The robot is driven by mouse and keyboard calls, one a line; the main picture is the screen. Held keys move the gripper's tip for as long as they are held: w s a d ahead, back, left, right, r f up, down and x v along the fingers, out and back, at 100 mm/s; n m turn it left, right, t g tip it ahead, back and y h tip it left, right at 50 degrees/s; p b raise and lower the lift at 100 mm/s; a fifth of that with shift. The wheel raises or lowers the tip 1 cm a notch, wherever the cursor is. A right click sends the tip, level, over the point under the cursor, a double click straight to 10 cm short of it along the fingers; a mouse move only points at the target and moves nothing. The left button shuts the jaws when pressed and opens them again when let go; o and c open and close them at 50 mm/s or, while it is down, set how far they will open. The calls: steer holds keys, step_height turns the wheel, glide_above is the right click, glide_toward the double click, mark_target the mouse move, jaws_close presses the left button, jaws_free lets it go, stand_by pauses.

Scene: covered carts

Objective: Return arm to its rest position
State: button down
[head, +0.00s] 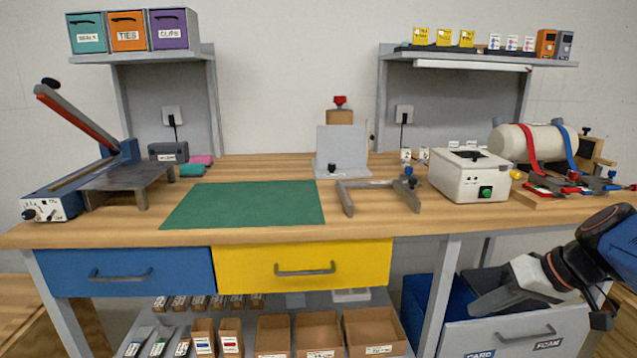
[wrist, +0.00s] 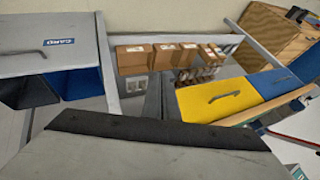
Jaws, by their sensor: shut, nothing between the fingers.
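My gripper (head: 476,306) is at the lower right in the head view, below the bench top. It is shut and empty, its tip pointing left and slightly down. It overlaps the grey bin front labelled CARD and FOAM (head: 515,333), and I cannot tell the gap between them. In the wrist view my gripper (wrist: 150,125) fills the bottom middle as a grey body with a dark edge. My arm comes in from the right edge of the head view.
The wooden bench (head: 270,235) has a blue drawer (head: 125,271) and a yellow drawer (head: 303,266), both shut. A blue-lined pull-out (wrist: 28,92) stands open beside my gripper. Cardboard boxes (head: 375,333) sit on the lower shelf. A white device (head: 470,175) stands above on the bench.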

steer(key=s+a+f+h, duration=0.3)
steer(key=s+f+h, duration=0.2)
steer(key=s, duration=0.4)
steer(key=shift+s+m, duration=0.25)
steer(key=shift+m, duration=0.05)
steer(key=shift+a, duration=0.1)
stand_by(0.6)
